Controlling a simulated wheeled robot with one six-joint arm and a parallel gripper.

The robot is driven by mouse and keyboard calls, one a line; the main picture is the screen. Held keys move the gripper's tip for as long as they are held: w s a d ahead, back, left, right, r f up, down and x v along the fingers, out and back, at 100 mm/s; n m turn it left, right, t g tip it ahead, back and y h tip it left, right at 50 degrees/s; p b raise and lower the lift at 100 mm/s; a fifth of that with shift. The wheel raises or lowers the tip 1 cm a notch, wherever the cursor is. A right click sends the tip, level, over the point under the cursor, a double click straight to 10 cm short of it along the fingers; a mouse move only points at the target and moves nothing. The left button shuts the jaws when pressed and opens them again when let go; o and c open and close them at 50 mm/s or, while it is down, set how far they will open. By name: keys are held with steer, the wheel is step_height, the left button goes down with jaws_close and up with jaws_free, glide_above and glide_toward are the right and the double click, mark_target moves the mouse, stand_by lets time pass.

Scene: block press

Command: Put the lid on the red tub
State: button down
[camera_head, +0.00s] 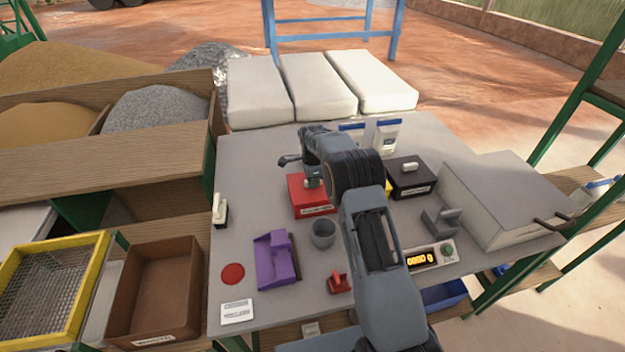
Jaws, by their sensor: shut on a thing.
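The red tub (312,208) stands on the grey table, left of its middle, with a white label on its front. My gripper (313,183) is directly over it, pointing down, with its tips low at the tub's top. It is shut on what looks like the lid's handle; the fingers hide the handle. A flat red surface (297,186), seemingly the lid, shows around the fingertips. I cannot tell whether it rests on the rim or is held just above it. My arm hides the tub's right side.
A black box (412,178) with a pale handle stands right of my arm. A grey cup (323,234) and purple fixture (275,258) are in front of the tub. A large grey case (508,200) stands at right. White sacks (318,86) lie behind the table. The table's left part is mostly clear.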

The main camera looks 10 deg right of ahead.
steer(key=shift+f, duration=0.1)
steer(key=c, duration=1.5)
jaws_free()
steer(key=shift+f, duration=0.1)
steer(key=o, duration=0.4)
steer(key=shift+o, duration=0.2)
